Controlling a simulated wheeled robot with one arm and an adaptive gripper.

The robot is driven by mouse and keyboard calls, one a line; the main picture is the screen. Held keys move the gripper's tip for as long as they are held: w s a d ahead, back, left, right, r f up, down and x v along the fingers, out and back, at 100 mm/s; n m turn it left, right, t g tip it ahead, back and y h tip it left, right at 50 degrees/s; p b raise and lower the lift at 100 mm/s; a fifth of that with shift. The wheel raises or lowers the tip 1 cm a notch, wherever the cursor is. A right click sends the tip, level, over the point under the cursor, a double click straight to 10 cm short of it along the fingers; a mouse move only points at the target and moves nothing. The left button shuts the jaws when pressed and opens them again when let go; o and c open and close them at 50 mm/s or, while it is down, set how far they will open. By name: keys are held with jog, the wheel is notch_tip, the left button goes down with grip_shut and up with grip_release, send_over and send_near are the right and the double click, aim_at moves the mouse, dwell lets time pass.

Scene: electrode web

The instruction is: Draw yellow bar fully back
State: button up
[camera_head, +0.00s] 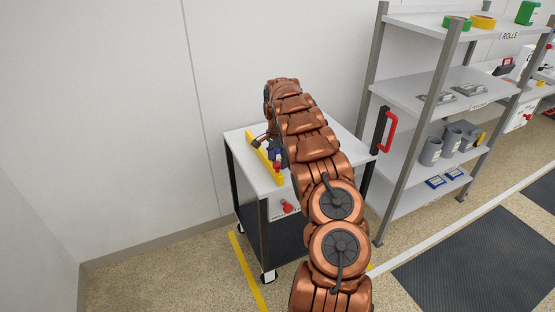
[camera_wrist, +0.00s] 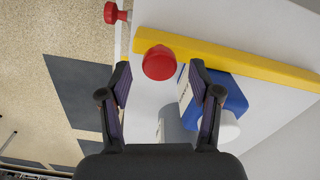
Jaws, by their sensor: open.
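The yellow bar (camera_head: 264,156) lies along the left part of the white cart top. In the wrist view the bar (camera_wrist: 235,59) runs slantwise across the upper part of the picture. A round red knob (camera_wrist: 159,62) shows at the near edge of the bar, overlapping it in the picture. My gripper (camera_wrist: 160,72) is open, with one finger on each side of the red knob. I see no finger touching the knob, and the depth between them is unclear. In the head view my copper arm hides most of the gripper and the middle of the cart.
A blue object (camera_wrist: 234,92) with a white cylinder and a grey cylinder (camera_wrist: 174,126) sit near my right finger. Another red knob (camera_head: 287,208) is on the cart front. A grey shelf rack (camera_head: 452,70) stands right of the cart; a wall stands behind and left.

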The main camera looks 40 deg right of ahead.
jog(key=shift+f, duration=0.5)
grip_shut()
dwell(0.4)
